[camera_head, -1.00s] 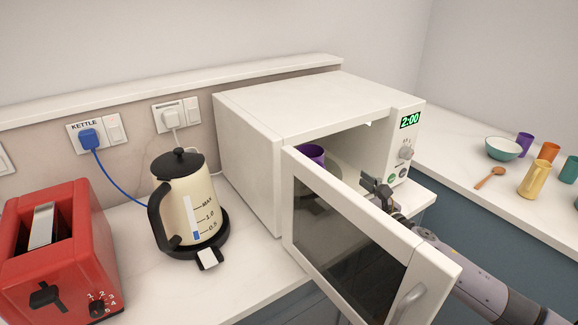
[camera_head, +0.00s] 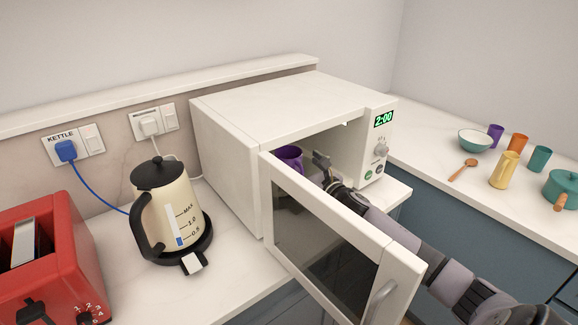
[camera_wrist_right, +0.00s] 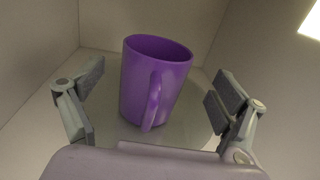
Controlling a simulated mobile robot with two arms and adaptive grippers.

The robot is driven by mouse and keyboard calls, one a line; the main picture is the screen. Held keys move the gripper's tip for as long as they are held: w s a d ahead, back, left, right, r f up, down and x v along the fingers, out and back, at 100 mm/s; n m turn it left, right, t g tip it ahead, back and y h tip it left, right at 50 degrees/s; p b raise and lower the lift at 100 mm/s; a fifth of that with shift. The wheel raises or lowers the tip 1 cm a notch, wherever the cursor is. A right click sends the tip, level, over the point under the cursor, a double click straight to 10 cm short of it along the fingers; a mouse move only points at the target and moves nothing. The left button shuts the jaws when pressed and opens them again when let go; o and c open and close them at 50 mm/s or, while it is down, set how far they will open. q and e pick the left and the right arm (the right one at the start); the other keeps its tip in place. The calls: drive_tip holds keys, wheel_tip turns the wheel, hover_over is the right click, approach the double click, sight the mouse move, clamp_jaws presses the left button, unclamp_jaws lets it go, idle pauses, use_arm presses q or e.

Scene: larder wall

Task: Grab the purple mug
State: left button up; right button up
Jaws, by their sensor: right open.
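The purple mug (camera_head: 290,157) stands upright inside the open microwave (camera_head: 290,108), its lower part hidden by the door in the head view. In the right wrist view the purple mug (camera_wrist_right: 151,85) is on the glass turntable (camera_wrist_right: 190,128), its handle facing the camera. My right gripper (camera_head: 322,165) reaches into the cavity past the door. Its open fingers (camera_wrist_right: 155,88) lie to the left and right of the mug, apart from it, in the wrist view. My left gripper is not in view.
The microwave door (camera_head: 325,245) stands open, close to my right arm. A kettle (camera_head: 165,212) and a red toaster (camera_head: 45,265) stand on the left counter. On the right counter are a bowl (camera_head: 474,140), a wooden spoon (camera_head: 463,169), a yellow mug (camera_head: 505,170) and a teal pot (camera_head: 562,186).

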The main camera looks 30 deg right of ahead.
sight(283, 149)
drive_tip(key=w, duration=0.2)
drive_tip(key=w+p, duration=0.1)
drive_tip(key=shift+w+a+r, duration=0.2)
drive_tip(key=shift+w+r, duration=0.2)
drive_tip(key=shift+w+f, duration=0.2)
drive_tip(key=shift+w, duration=0.3)
drive_tip(key=shift+s, duration=0.1)
drive_tip(key=shift+c, duration=0.3)
drive_tip(key=c, duration=1.6)
drive_tip(key=shift+r, duration=0.15)
drive_tip(key=shift+c, duration=0.4)
drive_tip(key=shift+r, duration=0.2)
